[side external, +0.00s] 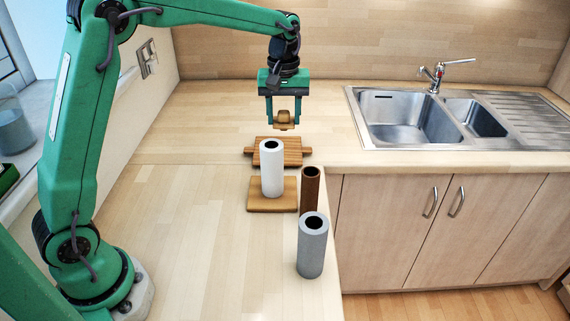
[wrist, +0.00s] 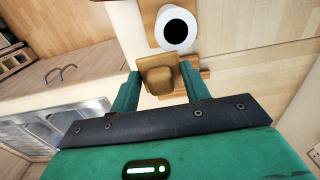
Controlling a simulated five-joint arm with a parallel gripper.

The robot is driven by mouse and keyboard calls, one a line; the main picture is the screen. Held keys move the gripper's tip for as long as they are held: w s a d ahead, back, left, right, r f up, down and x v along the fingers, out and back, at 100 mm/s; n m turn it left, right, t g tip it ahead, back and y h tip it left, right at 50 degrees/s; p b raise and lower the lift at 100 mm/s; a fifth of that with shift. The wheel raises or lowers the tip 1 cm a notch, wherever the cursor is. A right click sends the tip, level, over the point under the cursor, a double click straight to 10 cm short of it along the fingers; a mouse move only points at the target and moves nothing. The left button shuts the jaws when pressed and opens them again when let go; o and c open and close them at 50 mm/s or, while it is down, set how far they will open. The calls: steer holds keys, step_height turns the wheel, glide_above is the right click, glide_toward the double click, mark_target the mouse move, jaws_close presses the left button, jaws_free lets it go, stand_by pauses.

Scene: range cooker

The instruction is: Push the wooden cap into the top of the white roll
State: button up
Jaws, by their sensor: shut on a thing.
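My gripper (side external: 284,112) is shut on the wooden cap (side external: 284,121) and holds it in the air above the counter. In the wrist view the cap (wrist: 159,76) sits between the two green fingers of my gripper (wrist: 163,85). The white roll (side external: 271,170) stands upright on a square wooden board (side external: 285,204), with a dark round hole in its top. The roll (wrist: 176,27) also shows in the wrist view, just beyond the cap. In the side view the cap is higher and farther back than the roll, and apart from it.
A brown roll (side external: 312,190) and a grey roll (side external: 312,246) stand upright near the counter's front edge. A wooden board with handles (side external: 291,155) lies behind the white roll. The sink (side external: 402,122) is at the right. The counter left of the boards is clear.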

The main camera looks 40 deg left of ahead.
steer(key=s+r, duration=0.2)
steer(key=s, duration=0.1)
steer(key=s+r, duration=0.1)
steer(key=shift+s+d+r, duration=0.2)
steer(key=shift+s+d, duration=0.05)
steer(key=shift+s, duration=0.1)
steer(key=shift+f, duration=0.15)
steer(key=shift+f, duration=2.75)
steer(key=shift+f, duration=0.6)
steer(key=o, duration=0.6)
steer(key=shift+o, duration=0.2)
steer(key=shift+r, duration=0.2)
